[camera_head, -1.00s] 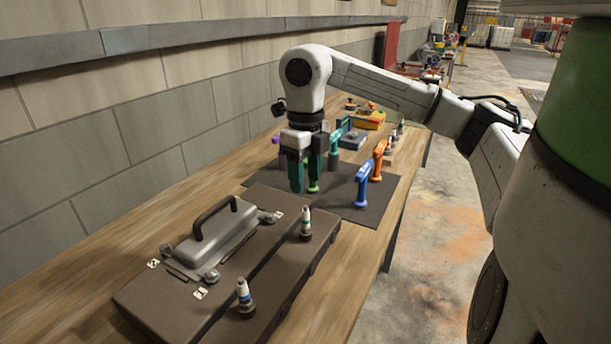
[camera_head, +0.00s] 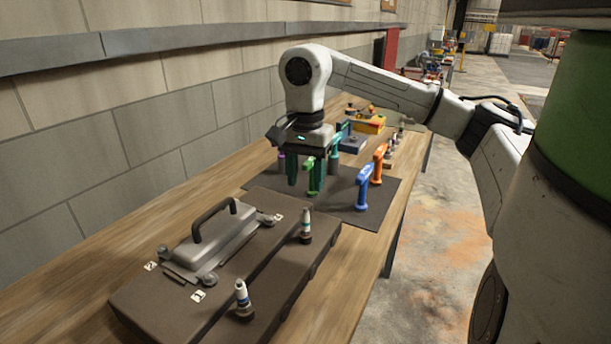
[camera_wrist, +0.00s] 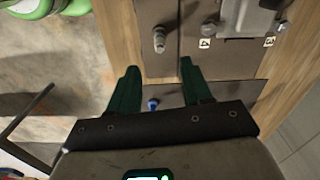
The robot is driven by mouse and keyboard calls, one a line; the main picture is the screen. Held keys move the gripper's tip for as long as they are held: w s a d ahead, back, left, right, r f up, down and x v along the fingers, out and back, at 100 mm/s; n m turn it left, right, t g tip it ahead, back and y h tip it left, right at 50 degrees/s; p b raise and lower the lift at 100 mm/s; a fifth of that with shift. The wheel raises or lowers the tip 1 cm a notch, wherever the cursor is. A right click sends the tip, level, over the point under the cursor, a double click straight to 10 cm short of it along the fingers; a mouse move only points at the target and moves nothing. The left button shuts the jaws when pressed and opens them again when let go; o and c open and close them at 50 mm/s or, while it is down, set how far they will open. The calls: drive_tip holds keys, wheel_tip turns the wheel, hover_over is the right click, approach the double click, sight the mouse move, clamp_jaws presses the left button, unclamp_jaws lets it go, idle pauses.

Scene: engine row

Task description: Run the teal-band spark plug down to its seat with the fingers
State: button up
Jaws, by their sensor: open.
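A pale spark plug (camera_head: 306,222) with a teal-looking band stands upright in a dark hole at the far end of the brown engine block (camera_head: 150,293). A second plug (camera_head: 242,291) with a blue band stands at the near end. My gripper (camera_head: 304,186) is over the dark mat beyond the block, pointing down, open and empty. In the wrist view its two dark green fingers (camera_wrist: 158,66) are spread apart. A plug (camera_wrist: 159,40) shows ahead of the gap between them, apart from both; its band is hard to make out there.
A grey cover (camera_head: 212,243) with a black handle sits on the block. On the mat (camera_head: 340,210) stand a green-handled tool (camera_head: 310,170) close behind my fingers, a blue one (camera_head: 362,188) and an orange one (camera_head: 379,163). A wall bounds the left.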

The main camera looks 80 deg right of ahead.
sight(306, 209)
wheel_tip(306, 209, down, 11)
drive_tip(key=shift+r+p, duration=0.1)
drive_tip(key=shift+p, duration=0.85)
clamp_jaws()
drive_tip(key=shift+m+b, duration=0.3)
drive_tip(key=shift+m, duration=0.4)
unclamp_jaws()
drive_tip(key=shift+r, duration=0.1)
